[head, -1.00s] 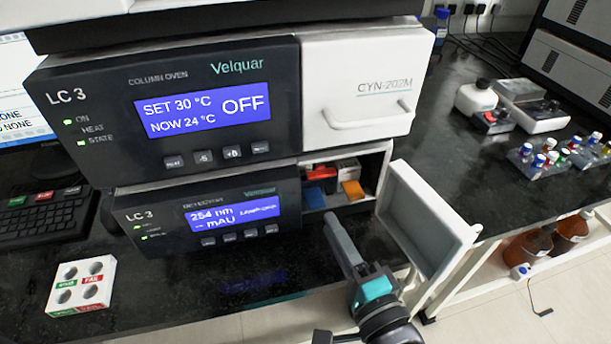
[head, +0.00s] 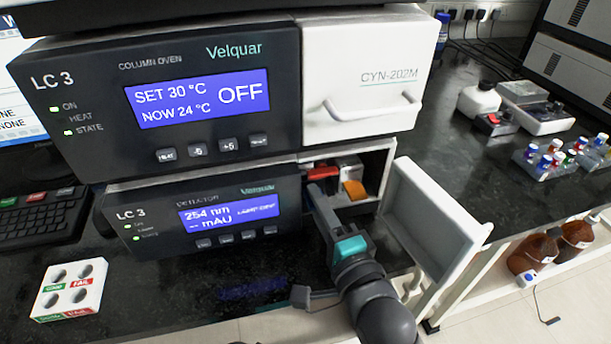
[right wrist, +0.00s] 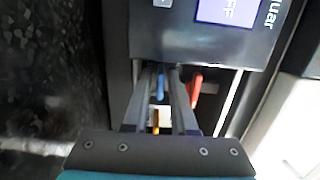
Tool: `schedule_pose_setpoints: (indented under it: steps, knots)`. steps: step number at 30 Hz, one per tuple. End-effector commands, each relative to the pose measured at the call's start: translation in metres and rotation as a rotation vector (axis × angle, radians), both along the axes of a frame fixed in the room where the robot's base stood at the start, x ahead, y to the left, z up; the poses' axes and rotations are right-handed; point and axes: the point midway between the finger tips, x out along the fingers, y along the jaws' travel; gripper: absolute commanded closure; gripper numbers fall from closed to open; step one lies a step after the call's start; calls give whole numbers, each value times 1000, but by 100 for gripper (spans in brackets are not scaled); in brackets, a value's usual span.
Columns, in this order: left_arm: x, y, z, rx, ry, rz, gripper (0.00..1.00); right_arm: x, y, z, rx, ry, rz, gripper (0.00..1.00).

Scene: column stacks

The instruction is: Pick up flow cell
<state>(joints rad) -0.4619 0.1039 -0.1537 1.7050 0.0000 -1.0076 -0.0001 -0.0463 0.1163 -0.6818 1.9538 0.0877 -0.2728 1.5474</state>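The detector's side bay is open and holds a red piece (head: 322,172) and an orange piece (head: 355,190). I cannot tell which piece in the bay is the flow cell. My right gripper (head: 318,192) reaches into the bay mouth, its fingers in front of these pieces. In the right wrist view, my right gripper (right wrist: 162,75) has its fingers apart. A small blue piece (right wrist: 161,85) shows in the gap between them, with no clear contact. The red piece (right wrist: 195,90) is just right of the fingers, and a bit of orange shows below. My left gripper is not in view.
The white door (head: 435,215) stands open to the right of the bay, close to my right arm. The column oven (head: 160,100) overhangs the bay. A white block with round holes (head: 70,290) lies at the left. Vials (head: 560,155) stand at far right.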

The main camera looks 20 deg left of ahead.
Motion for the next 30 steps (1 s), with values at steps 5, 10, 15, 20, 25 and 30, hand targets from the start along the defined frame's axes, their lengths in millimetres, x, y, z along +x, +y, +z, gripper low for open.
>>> schedule_pose_setpoints:
  steps: [5, 10, 15, 20, 25, 30]
  knots:
    - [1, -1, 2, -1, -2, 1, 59, 2, 2, 0, -1, 1, 0, 75]
    - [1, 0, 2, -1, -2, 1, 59, 2, 2, 0, 0, 0, 0, 80]
    - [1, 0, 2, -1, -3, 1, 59, 2, 2, 0, 0, 0, 0, 99]
    - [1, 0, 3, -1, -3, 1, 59, 2, 2, 0, 0, 0, 0, 100]
    - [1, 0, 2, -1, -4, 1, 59, 2, 1, 0, 0, 0, 0, 100]
    - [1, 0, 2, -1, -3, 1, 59, 2, 1, 0, -1, 1, 0, 100]
